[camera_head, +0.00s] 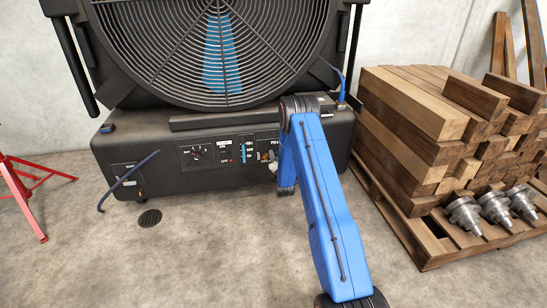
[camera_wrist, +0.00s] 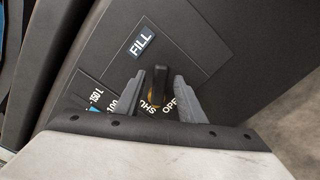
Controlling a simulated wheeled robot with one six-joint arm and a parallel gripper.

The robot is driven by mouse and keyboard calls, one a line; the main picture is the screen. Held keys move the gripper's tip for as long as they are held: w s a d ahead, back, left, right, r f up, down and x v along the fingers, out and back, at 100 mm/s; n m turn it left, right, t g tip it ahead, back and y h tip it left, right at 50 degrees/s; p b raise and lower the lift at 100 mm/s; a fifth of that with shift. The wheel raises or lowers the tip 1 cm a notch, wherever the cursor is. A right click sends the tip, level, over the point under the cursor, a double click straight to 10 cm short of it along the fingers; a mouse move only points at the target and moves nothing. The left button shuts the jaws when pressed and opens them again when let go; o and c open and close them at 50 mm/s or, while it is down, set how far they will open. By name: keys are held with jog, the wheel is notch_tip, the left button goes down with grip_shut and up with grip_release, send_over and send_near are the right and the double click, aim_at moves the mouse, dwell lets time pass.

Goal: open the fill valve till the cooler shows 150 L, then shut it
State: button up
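The black cooler (camera_head: 130,140) has a large round fan grille and a control panel on its base. The fill valve handle (camera_wrist: 158,88), dark with a yellowish part, sits below the FILL label (camera_wrist: 140,41) in the wrist view, near the SHUT and OPEN markings. My gripper (camera_wrist: 160,85) has one finger on each side of the handle. The fingers stand apart, with a gap visible at the right finger. The blue level gauge (camera_head: 243,150) shows on the panel; its exact level is too small to read. In the wrist view its 150 L and 100 marks are partly hidden by my gripper.
A pallet of stacked timber (camera_head: 430,130) stands at the right, with several metal fittings (camera_head: 497,207) on its front. A red stand (camera_head: 22,190) is at the left.

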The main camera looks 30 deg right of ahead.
jog(key=shift+x, duration=0.95)
grip_shut()
jog(key=shift+f, duration=0.15)
jog(key=m, duration=0.1)
jog(key=f+m, duration=0.1)
jog(key=shift+s+d+m, duration=0.1)
jog(key=shift+d+m, duration=0.15)
jog(key=shift+m, duration=0.15)
jog(key=shift+d+f+m, duration=0.1)
jog(key=shift+f+m, duration=0.25)
jog(key=shift+m, duration=0.55)
jog(key=shift+f+m, duration=0.3)
jog(key=shift+m, duration=0.6)
grip_release()
